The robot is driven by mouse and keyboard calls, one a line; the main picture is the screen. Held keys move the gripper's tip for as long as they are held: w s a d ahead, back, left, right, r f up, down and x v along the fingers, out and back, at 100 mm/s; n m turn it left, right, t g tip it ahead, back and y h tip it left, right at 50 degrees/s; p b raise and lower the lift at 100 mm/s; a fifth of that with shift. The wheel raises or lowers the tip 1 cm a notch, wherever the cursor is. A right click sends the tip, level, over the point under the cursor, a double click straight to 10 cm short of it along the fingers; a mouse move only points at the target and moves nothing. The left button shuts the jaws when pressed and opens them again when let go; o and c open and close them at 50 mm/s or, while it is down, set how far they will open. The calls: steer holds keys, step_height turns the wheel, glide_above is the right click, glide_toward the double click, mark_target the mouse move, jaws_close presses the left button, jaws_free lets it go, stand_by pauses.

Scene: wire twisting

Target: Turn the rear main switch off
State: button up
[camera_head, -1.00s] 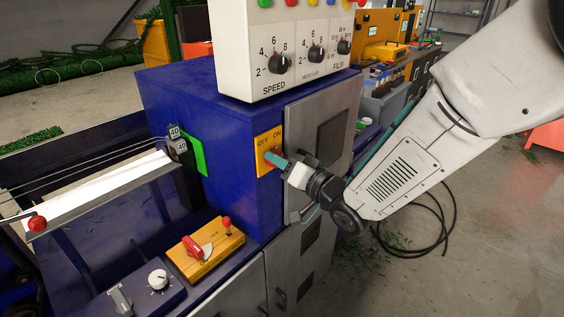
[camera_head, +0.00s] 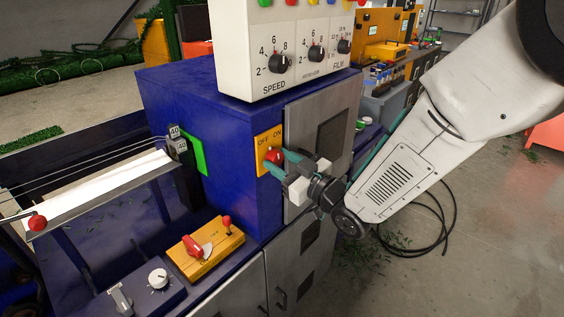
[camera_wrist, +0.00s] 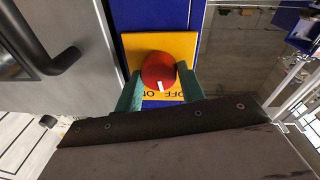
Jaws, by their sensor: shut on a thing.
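The main switch is a red round knob (camera_head: 273,156) on a yellow plate (camera_head: 263,141) marked OFF and ON, on the side of the blue machine housing. In the wrist view the red knob (camera_wrist: 158,70) carries a white mark, which points toward the lettering, roughly between the two words. The yellow plate (camera_wrist: 184,46) shows upside down there. My gripper (camera_head: 281,163) has its teal fingers on either side of the knob, shut on it. The wrist view shows the gripper (camera_wrist: 158,88) with one finger at each side of the knob.
A white control box (camera_head: 290,50) with dials overhangs the switch. A grey cabinet door (camera_head: 322,135) is right of it; its dark handle (camera_wrist: 50,55) is close in the wrist view. A yellow panel with a red lever (camera_head: 205,250) lies below left.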

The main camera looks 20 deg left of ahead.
steer(key=n, duration=0.7)
steer(key=shift+f+g+y, duration=0.1)
steer(key=shift+g+y, duration=0.2)
steer(key=shift+g, duration=0.1)
steer(key=shift+n, duration=0.4)
steer(key=o, duration=1)
steer(key=v, duration=0.8)
steer(key=shift+w, duration=0.1)
